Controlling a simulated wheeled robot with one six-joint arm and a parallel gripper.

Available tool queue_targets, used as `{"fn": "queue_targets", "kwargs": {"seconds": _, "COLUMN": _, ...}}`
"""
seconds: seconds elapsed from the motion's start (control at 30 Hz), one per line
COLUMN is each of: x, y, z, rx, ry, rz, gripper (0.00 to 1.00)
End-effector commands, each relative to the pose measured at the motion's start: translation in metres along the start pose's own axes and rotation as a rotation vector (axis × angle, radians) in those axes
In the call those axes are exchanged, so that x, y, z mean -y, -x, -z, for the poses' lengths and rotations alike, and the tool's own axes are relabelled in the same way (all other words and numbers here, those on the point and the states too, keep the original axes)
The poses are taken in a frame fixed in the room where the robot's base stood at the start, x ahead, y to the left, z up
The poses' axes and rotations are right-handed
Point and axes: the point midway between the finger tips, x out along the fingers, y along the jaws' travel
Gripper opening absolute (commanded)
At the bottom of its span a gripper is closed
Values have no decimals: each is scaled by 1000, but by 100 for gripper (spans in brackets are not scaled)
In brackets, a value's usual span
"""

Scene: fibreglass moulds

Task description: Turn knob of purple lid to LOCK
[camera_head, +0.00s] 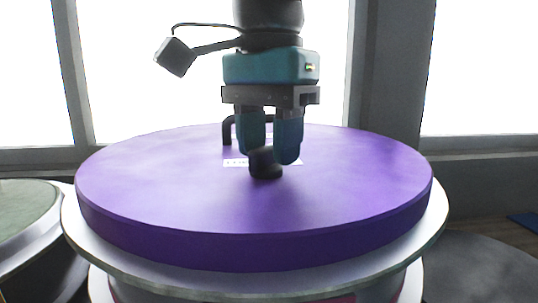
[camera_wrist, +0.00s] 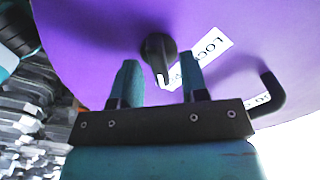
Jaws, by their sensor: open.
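The purple lid (camera_head: 180,190) lies on a round white-rimmed mould and also fills the top of the wrist view (camera_wrist: 100,40). A black knob (camera_head: 265,168) stands at its middle; in the wrist view the knob (camera_wrist: 157,50) has a white pointer line. A white label reading LOCK (camera_wrist: 212,45) is to the right of the knob, with another white label part beside the pointer. My gripper (camera_head: 269,158) is open, its teal fingers pointing down over the knob. In the wrist view the fingertips (camera_wrist: 160,68) are on either side of the knob's lower end. Contact cannot be told.
A black handle (camera_wrist: 272,95) rises from the lid beside another label; it also shows behind my gripper in the head view (camera_head: 228,130). Another round mould (camera_head: 25,220) stands at the left. Grey stacked pieces (camera_wrist: 30,105) show at the wrist view's left.

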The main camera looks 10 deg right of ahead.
Motion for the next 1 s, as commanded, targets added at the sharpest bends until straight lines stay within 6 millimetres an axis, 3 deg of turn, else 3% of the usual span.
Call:
{"fn": "queue_targets", "kwargs": {"seconds": 0.23, "x": 0, "y": 0, "z": 0, "rx": 0, "ry": 0, "rz": 0, "gripper": 40}}
{"fn": "queue_targets", "kwargs": {"seconds": 0.4, "x": 0, "y": 0, "z": 0, "rx": 0, "ry": 0, "rz": 0, "gripper": 1}}
{"fn": "queue_targets", "kwargs": {"seconds": 0.43, "x": 0, "y": 0, "z": 0, "rx": 0, "ry": 0, "rz": 0, "gripper": 0}}
{"fn": "queue_targets", "kwargs": {"seconds": 0.77, "x": 0, "y": 0, "z": 0, "rx": 0, "ry": 30, "rz": 0, "gripper": 0}}
{"fn": "queue_targets", "kwargs": {"seconds": 1.0, "x": 1, "y": 0, "z": 0, "rx": 0, "ry": 153, "rz": 0, "gripper": 0}}
